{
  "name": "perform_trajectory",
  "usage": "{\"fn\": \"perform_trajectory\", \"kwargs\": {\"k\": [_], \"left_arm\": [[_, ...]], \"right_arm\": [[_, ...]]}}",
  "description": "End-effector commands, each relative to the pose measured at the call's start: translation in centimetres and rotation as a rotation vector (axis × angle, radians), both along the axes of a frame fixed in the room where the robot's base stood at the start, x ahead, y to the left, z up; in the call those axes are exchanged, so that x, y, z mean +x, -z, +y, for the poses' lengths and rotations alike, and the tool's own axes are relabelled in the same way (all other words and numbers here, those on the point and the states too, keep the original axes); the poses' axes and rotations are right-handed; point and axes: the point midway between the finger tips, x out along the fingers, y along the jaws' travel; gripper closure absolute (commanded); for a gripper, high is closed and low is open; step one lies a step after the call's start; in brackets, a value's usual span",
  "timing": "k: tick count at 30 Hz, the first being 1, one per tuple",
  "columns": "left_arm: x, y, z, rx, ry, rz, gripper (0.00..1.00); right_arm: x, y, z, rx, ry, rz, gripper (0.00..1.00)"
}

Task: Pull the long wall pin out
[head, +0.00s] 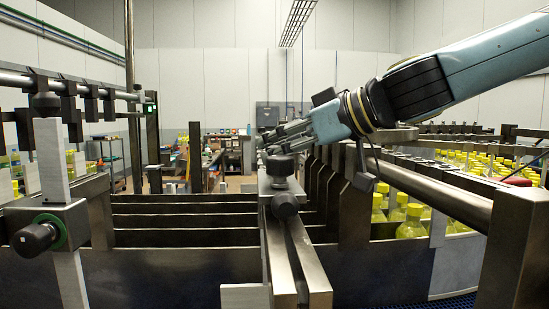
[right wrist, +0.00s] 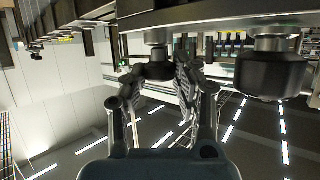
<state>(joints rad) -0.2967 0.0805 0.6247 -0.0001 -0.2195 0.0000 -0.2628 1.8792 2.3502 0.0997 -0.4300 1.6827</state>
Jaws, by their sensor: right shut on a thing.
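My right gripper (head: 288,134) reaches in from the right, above the long central wall (head: 275,245). In the right wrist view its fingers (right wrist: 158,80) are closed around a black pin knob (right wrist: 156,66) under a metal rail. In the head view the held knob is mostly hidden by the fingers, and I cannot tell how far its pin is drawn. A black upright knob (head: 279,166) stands on the wall's near end, in front of the gripper. A second black knob (head: 285,206) sits just below it. My left gripper is not in view.
Parallel dark lane dividers (head: 185,219) lie left of the wall. Yellow-capped bottles (head: 412,220) stand in lanes to the right, behind a steel rail (head: 430,189). A clamp with a black knob (head: 36,238) is at the left. A larger black knob (right wrist: 270,72) is beside the fingers.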

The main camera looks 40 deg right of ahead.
Motion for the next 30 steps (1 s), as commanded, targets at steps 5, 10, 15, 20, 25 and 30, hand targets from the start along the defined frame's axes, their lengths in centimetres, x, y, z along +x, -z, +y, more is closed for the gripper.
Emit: {"fn": "perform_trajectory", "kwargs": {"k": [5,10,15,20,25,30], "left_arm": [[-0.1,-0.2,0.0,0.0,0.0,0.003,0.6],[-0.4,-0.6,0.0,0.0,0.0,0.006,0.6],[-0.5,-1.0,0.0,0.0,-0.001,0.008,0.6],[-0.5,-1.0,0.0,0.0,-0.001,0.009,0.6],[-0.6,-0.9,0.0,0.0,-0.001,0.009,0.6],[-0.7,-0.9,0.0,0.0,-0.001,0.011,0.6]], "right_arm": [[0.0,-0.3,0.0,0.001,0.0,0.0,1.0],[0.0,-0.9,0.0,0.001,0.001,-0.001,1.0],[0.0,-1.5,0.0,-0.001,0.001,-0.002,1.0],[0.0,-1.4,0.0,-0.001,0.001,-0.001,0.56],[0.0,-1.3,0.0,0.0,0.0,-0.001,0.45],[0.0,-1.4,0.0,0.0,0.0,0.0,0.45]]}}
